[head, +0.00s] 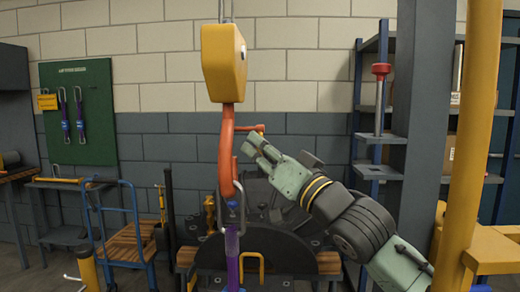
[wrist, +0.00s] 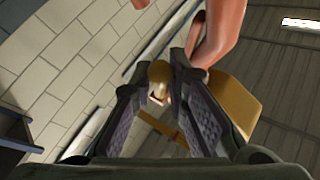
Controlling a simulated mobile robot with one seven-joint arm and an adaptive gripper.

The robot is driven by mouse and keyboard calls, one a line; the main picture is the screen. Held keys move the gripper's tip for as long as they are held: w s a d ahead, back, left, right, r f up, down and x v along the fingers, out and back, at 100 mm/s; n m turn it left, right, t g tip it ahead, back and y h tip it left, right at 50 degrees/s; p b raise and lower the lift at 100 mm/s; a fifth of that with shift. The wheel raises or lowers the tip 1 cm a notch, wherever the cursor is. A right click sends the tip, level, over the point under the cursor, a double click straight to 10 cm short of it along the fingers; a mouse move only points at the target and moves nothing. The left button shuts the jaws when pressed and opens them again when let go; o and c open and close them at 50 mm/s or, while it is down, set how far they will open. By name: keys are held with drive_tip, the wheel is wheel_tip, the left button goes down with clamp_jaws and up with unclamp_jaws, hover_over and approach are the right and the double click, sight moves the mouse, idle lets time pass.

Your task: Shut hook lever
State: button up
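The orange hook (head: 227,150) hangs below a yellow hoist block (head: 224,62). A short orange-red lever (head: 248,128) sticks out to the right from the hook's upper part. My gripper (head: 256,142) is just right of the hook, close below the lever's outer end. In the wrist view my gripper (wrist: 155,88) has its fingers spread. A yellow-brown rounded end (wrist: 159,73), probably the lever's tip, shows between the fingertips, nearer the right finger. The salmon hook (wrist: 218,30) is beyond the right finger. I cannot tell whether a finger touches the lever. The hook's lower end holds a purple sling (head: 232,255).
A yellow post (head: 470,150) and dark column (head: 418,110) stand on the right. A shelf rack (head: 375,120) is behind my arm. A blue cart (head: 122,238) stands at lower left. Dark machinery (head: 270,245) stands behind the sling. The air left of the hook is clear.

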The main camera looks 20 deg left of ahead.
clamp_jaws()
drive_tip(key=shift+f, duration=0.1)
drive_tip(key=shift+w+f+n+y+b, duration=0.3)
drive_tip(key=shift+n+y+b, duration=0.4)
drive_tip(key=shift+b, duration=0.45)
drive_tip(key=shift+w+a+r+n+g+y+b, duration=0.2)
drive_tip(key=shift+w+n+g+y+b, duration=0.7)
drive_tip(key=shift+n+g, duration=2.1)
drive_tip(key=shift+w+a+r+n+g+y+b, duration=0.15)
drive_tip(key=shift+n+g+y+b, duration=0.85)
drive_tip(key=shift+n+g, duration=2.05)
drive_tip(key=shift+w+a+r+n+g+y+b, duration=0.15)
drive_tip(key=shift+w+n+g+y+b, duration=0.35)
drive_tip(key=shift+n+g+y, duration=2.3)
drive_tip(key=n+h, duration=0.2)
drive_tip(key=shift+w+f+n+t+h, duration=0.1)
drive_tip(key=shift+n+t+h, duration=0.25)
drive_tip(key=shift+h, duration=0.05)
